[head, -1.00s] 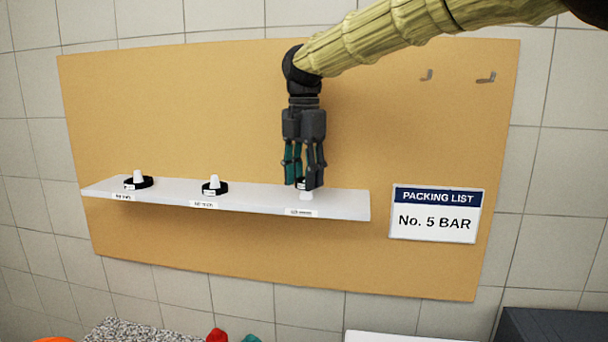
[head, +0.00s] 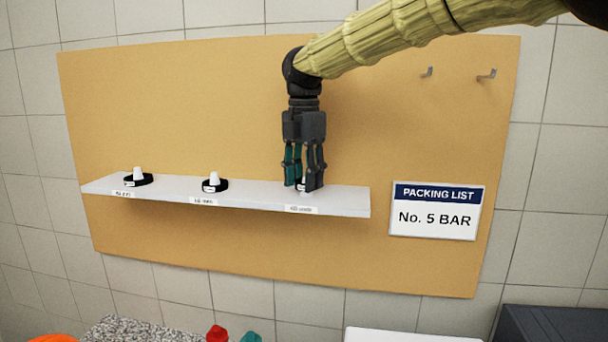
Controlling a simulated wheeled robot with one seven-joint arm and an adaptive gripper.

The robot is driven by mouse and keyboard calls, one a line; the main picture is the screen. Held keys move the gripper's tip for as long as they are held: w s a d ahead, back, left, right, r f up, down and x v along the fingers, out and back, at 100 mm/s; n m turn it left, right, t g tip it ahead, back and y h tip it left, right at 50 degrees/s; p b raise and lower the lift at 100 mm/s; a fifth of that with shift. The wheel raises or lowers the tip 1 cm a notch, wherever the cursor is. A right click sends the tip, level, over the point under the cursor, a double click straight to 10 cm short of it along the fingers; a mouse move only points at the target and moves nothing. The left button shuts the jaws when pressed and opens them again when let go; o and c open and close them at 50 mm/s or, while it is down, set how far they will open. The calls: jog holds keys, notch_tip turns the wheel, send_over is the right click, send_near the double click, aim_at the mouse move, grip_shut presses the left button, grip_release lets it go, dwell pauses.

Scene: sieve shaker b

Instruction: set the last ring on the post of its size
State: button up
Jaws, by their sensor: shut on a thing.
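A white shelf (head: 340,202) on a tan board holds white posts in a row. The left post (head: 138,173) has a black ring (head: 145,180) around it, and the middle post (head: 214,178) has a black ring (head: 220,187) around it. My gripper (head: 304,187) points down at the right end of the shelf, over the right post's place, shut on the last ring. The fingers hide most of that ring and the post; only a small dark and white bit (head: 302,185) shows between the fingertips. I cannot tell whether the ring rests on the shelf.
A label (head: 301,209) is on the shelf's front edge below my gripper. A packing list sign (head: 437,211) is right of the shelf. Two hooks (head: 486,75) are on the board at upper right. Red (head: 217,334) and teal (head: 250,337) items show at the bottom edge.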

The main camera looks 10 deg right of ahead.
jog(key=shift+f, duration=0.8)
jog(key=o, duration=0.9)
jog(key=shift+c, duration=0.2)
notch_tip(320, 180, up, 12)
dwell(0.3)
